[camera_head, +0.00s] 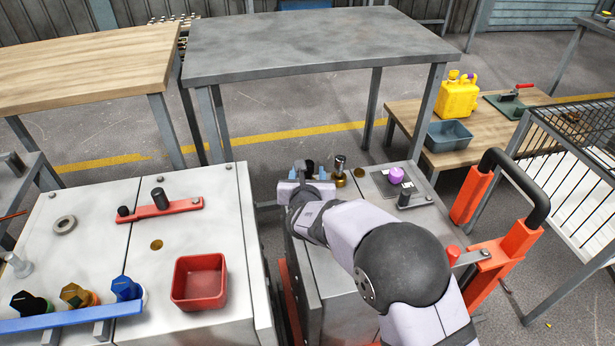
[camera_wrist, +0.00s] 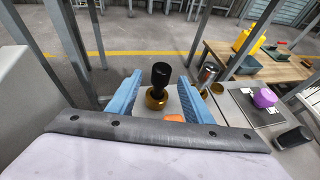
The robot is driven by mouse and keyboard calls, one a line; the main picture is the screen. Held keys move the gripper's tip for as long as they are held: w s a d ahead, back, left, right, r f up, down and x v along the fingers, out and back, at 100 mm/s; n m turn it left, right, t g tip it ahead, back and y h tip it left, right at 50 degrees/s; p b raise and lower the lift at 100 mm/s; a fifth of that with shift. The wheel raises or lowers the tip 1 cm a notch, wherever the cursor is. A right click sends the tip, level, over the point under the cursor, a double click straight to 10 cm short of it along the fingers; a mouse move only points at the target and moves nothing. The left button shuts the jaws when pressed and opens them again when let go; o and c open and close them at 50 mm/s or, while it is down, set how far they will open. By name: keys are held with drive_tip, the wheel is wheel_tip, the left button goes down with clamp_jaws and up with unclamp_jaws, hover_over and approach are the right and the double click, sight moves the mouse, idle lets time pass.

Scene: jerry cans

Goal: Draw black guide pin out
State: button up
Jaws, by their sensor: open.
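The black guide pin (camera_wrist: 160,74) stands upright in a brass bushing (camera_wrist: 156,98) on the pale cabinet top. In the wrist view it shows between the two blue fingers of my gripper (camera_wrist: 160,80). The fingers are open, with a visible gap on each side of the pin. In the head view my gripper (camera_head: 307,175) is at the cabinet's far left corner, and the dark pin top (camera_head: 309,167) shows between its fingers. The gripper and arm hide the bushing there.
Right of the gripper stands a silver-topped pin (camera_head: 340,163) in a brass base. Beyond it are a purple knob (camera_head: 397,175) and a black cylinder (camera_head: 404,199). An orange-red frame (camera_head: 475,200) borders the right side. A red tray (camera_head: 199,282) stands on the left cabinet.

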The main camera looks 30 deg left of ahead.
sight(309, 166)
drive_tip(key=shift+x, duration=1.9)
drive_tip(key=shift+d, duration=0.1)
clamp_jaws()
drive_tip(key=c, duration=1.1)
unclamp_jaws()
clamp_jaws()
drive_tip(key=shift+r+p, duration=0.45)
drive_tip(key=shift+r, duration=0.4)
drive_tip(key=shift+r+p, duration=1.7)
drive_tip(key=shift+r, duration=0.9)
